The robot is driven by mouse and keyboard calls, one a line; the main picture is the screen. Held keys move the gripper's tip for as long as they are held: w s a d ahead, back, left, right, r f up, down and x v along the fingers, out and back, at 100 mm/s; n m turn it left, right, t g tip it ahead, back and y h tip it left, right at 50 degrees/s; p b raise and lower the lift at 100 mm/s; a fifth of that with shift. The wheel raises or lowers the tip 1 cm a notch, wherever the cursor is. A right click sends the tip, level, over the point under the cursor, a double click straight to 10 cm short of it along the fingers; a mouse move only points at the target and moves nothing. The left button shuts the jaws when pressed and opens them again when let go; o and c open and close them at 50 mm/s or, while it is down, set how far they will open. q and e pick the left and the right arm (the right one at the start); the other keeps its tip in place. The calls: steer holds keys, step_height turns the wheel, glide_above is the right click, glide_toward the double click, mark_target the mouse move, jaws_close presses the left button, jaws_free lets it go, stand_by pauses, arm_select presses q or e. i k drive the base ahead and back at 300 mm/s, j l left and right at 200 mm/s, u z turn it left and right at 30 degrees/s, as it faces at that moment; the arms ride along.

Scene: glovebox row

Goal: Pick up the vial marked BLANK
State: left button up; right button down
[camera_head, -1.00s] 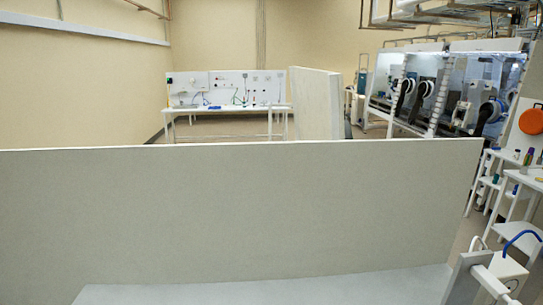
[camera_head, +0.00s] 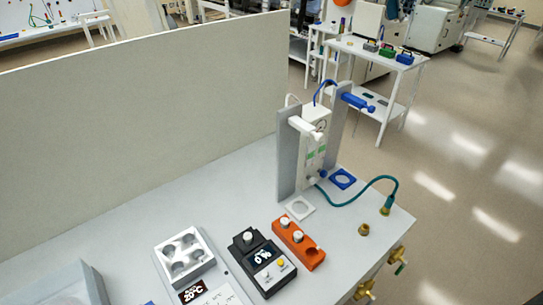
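An orange block (camera_head: 307,259) stands on the grey bench in the camera_head view, right of the middle. Two small white-topped pieces, one behind (camera_head: 284,222) and one in front (camera_head: 298,236), stand in it and look like capped vials. Its front hole looks empty. A similar white-topped piece (camera_head: 249,235) stands on a black instrument (camera_head: 266,275) just left of it. No BLANK marking can be read on any of them. Neither of my grippers is in view.
A white block with several round wells (camera_head: 183,257) stands left of the black instrument, behind a small display (camera_head: 192,292). A white apparatus (camera_head: 313,150) with a green hose (camera_head: 358,184) stands behind. A tall grey panel (camera_head: 140,125) closes the bench's back. Brass valves (camera_head: 397,262) jut from the right edge.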

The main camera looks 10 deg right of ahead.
mark_target(247, 236)
steer(key=i, duration=0.35)
steer(key=k+l, duration=0.1)
steer(key=k, duration=0.2)
steer(key=i+l+u, duration=0.15)
steer(key=l+u, duration=0.35)
steer(key=l, duration=0.2)
steer(key=l+u, duration=0.45)
steer(key=l, duration=0.25)
steer(key=i, duration=0.05)
